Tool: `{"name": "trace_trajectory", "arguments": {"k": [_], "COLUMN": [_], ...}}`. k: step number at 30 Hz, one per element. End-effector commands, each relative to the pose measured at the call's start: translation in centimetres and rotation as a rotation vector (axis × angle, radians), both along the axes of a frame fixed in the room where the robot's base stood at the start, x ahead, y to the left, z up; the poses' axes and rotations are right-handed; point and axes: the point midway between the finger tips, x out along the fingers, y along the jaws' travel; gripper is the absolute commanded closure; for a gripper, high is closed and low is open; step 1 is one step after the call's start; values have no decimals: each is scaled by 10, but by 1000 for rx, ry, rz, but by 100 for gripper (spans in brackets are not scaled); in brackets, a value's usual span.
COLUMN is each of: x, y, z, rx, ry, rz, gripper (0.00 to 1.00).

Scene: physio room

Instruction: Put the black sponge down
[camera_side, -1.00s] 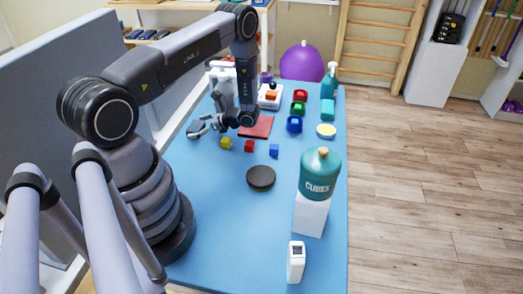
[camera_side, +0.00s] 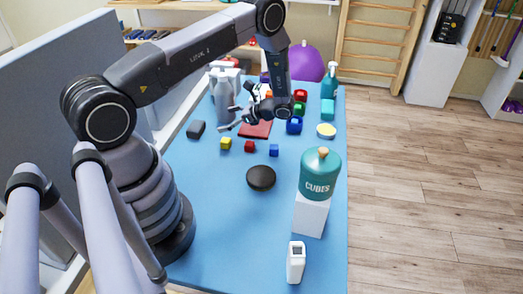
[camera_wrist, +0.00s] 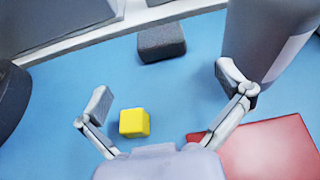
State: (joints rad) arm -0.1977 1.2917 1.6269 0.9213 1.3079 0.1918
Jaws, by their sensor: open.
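The black sponge (camera_side: 196,129) is a dark grey block lying flat on the blue table near its left edge. In the wrist view the sponge (camera_wrist: 161,42) lies at the top middle, beyond my fingertips and touched by neither. My gripper (camera_side: 236,117) is to the right of the sponge, above the table near the red mat. In the wrist view my gripper (camera_wrist: 165,90) has its two fingers spread wide with nothing between them that it holds.
A yellow cube (camera_wrist: 134,122) lies below my left finger in the wrist view. A red mat (camera_side: 257,130), a red cube (camera_side: 250,146) and a blue cube (camera_side: 274,150) are near. A grey cylinder (camera_wrist: 262,38) stands close to my right finger. The table front is partly clear.

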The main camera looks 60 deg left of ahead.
Motion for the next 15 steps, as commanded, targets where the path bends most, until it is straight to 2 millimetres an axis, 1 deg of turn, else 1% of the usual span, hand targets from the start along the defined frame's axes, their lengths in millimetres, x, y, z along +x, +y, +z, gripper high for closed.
{"name": "trace_trajectory", "arguments": {"k": [2, 4, 5, 7, 8, 9, 11, 12, 14, 15], "x": [5, 9, 12, 18, 21, 25, 28, 27, 25, 21], "y": [-5, -8, -10, -16, -19, -25, -36, -45, -58, -67], "z": [3, 12, 19, 42, 55, 75, 109, 131, 163, 184], "rx": [-1, -2, -3, -9, -13, -20, -35, -48, -72, -88], "ry": [-3, -24, -39, -99, -134, -189, -282, -348, -447, -512], "rz": [1, 7, 14, 37, 51, 72, 107, 132, 170, 195], "gripper": [0, 0, 0, 0, 0, 0, 0, 0, 0, 0]}}
